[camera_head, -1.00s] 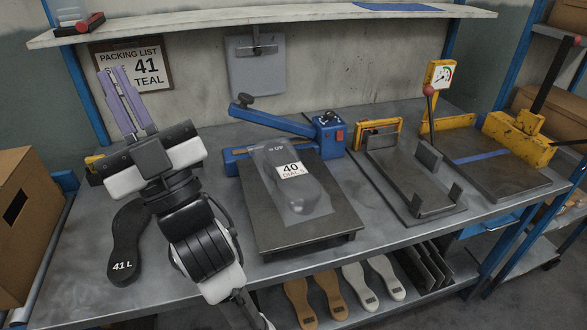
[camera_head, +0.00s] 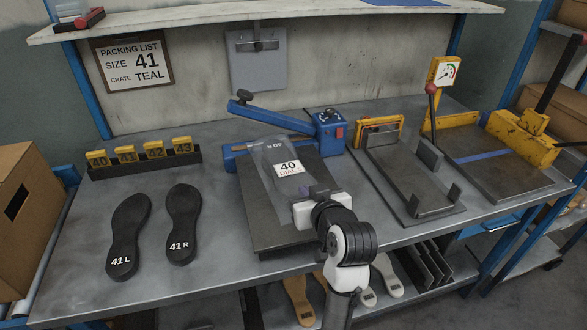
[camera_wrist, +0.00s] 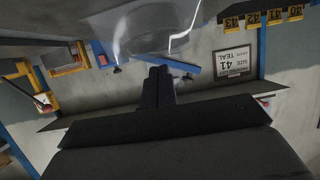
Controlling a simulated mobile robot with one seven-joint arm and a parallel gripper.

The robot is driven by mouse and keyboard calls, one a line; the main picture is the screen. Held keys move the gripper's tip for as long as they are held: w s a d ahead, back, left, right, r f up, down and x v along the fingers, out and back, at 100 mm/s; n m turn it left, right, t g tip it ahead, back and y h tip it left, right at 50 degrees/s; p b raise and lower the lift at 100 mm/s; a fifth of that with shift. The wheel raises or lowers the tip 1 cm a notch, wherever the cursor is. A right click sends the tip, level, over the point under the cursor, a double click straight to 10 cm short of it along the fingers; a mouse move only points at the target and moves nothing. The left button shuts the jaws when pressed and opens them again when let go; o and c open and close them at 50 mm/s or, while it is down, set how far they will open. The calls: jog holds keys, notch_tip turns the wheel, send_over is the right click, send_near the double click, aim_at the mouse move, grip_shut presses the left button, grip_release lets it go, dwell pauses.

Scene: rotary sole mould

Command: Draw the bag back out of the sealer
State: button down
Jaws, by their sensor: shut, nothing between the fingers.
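A clear bag (camera_head: 285,172) lies on the dark plate of the blue sealer (camera_head: 285,128). Its label reads 40 with a DIAL line below, and its far end reaches the sealer's bar. The sealer's arm is raised at the left. My gripper (camera_head: 308,190) is shut and empty at the bag's near end, hiding part of it. I cannot tell whether it touches the bag. In the wrist view, the shut fingers (camera_wrist: 158,85) point toward the bag (camera_wrist: 150,30), which shows as a clear sheet at the top.
Black soles 41 L (camera_head: 128,235) and 41 R (camera_head: 182,222) lie on the left. A rack of yellow blocks (camera_head: 140,152) numbered 40 to 43 stands behind them. A grey metal tray (camera_head: 420,185) is right of the plate. The packing list (camera_head: 132,72) reads size 41, teal.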

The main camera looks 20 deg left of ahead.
aim_at(293, 176)
jog(key=w+a+p, duration=0.1)
jog(key=w, duration=0.1)
jog(key=w+a+p, duration=0.1)
jog(key=w+a, duration=0.3)
jog(key=w, duration=0.1)
jog(key=shift+w+a+r+p, duration=0.1)
jog(key=shift+a+r+p, duration=0.15)
jog(key=shift+p, duration=0.15)
jog(key=shift+w+a+f, duration=0.15)
jog(key=shift+w+f, duration=0.1)
jog(key=shift+f, duration=0.8)
jog(key=shift+s+f, duration=0.1)
jog(key=s+d, duration=0.4)
jog(key=s, duration=0.1)
jog(key=shift+f, duration=0.15)
